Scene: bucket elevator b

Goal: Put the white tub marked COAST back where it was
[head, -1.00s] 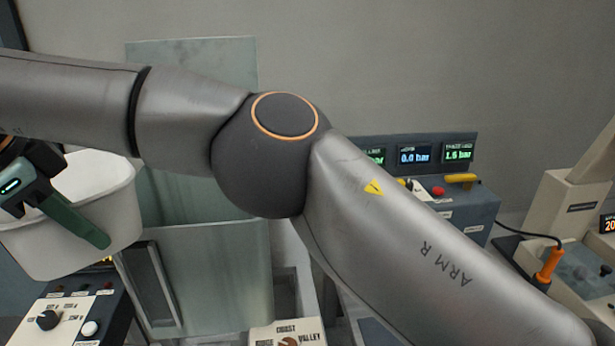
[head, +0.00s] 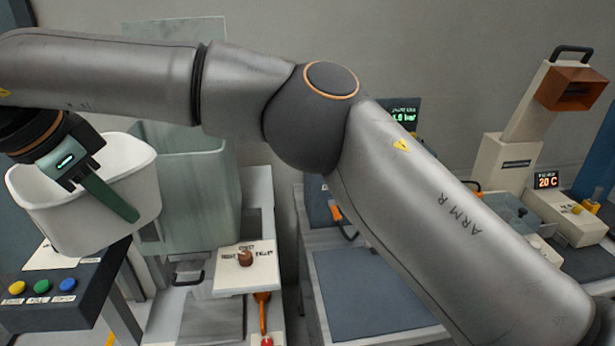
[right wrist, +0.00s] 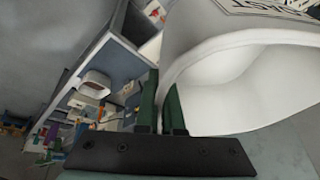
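The white tub (head: 90,215) is at the left of the head view, upright or nearly so, with its open mouth up. My right gripper (head: 125,208) reaches over its near rim, and one green finger lies along the wall. In the right wrist view, the green fingers (right wrist: 161,100) close on the rim of the tub (right wrist: 225,85), one on each side of the wall. What lies beneath the tub is hidden. My left gripper is not in view.
A translucent greenish panel or bin (head: 195,195) stands right of the tub. In front is a cream selector box (head: 235,280) with a brown knob; an orange-handled lever is below it. A button console (head: 60,298) is lower left. A bare dark mat (head: 370,295) lies right.

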